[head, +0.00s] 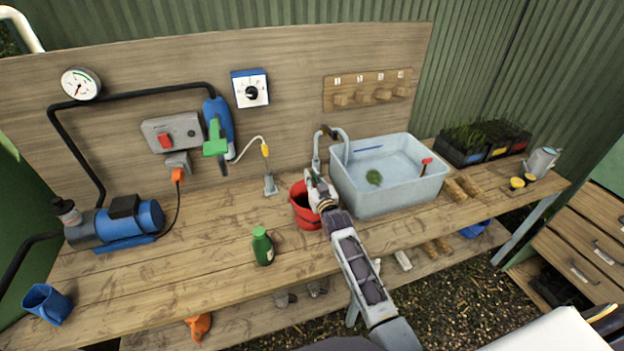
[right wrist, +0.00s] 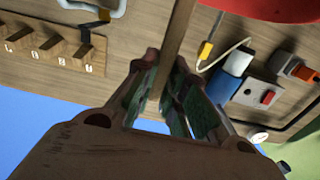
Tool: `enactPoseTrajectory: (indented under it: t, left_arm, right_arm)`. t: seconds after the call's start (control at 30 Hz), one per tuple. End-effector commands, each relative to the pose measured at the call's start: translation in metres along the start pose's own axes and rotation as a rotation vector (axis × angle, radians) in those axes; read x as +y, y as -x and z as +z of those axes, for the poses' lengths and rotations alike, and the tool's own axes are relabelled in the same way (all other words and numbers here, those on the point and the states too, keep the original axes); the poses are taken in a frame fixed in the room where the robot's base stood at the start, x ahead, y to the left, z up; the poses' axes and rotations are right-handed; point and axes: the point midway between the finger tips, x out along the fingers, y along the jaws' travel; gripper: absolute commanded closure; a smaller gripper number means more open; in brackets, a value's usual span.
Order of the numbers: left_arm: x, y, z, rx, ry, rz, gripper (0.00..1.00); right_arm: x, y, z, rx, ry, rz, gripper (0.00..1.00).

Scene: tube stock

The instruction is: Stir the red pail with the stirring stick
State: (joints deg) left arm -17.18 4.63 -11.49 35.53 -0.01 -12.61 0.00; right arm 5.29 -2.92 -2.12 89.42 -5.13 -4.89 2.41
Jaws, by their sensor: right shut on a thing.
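The red pail (head: 302,214) stands on the wooden bench, just left of the grey sink. My right gripper (head: 318,190) is over the pail's right side and covers part of its rim. In the right wrist view, my right gripper (right wrist: 163,103) is shut on a wooden stirring stick (right wrist: 178,40), which runs out past the top edge. A red surface (right wrist: 275,8), seemingly the pail, shows at the top right there. The stick's end is out of frame, and I cannot tell whether it is inside the pail. My left gripper is not in view.
The sink (head: 385,200) with a tap stands close right of the pail. A green bottle (head: 262,246) stands front left of the pail. A blue pump (head: 130,222) and a blue cup (head: 46,303) are at the left. The bench between pump and bottle is clear.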

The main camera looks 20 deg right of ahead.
Motion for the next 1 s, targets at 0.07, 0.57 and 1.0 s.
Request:
enactPoseTrajectory:
  t: [0.07, 0.57, 1.0]
  left_arm:
    - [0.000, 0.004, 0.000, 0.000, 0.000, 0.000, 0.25]
    - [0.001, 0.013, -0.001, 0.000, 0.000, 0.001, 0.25]
    - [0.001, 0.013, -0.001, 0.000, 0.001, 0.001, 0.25]
  right_arm:
    - [0.000, 0.000, -0.006, 0.001, 0.000, 0.000, 1.00]
    - [0.000, 0.000, -0.030, 0.002, 0.000, 0.000, 1.00]
    - [0.000, 0.000, -0.050, 0.002, 0.000, -0.001, 1.00]
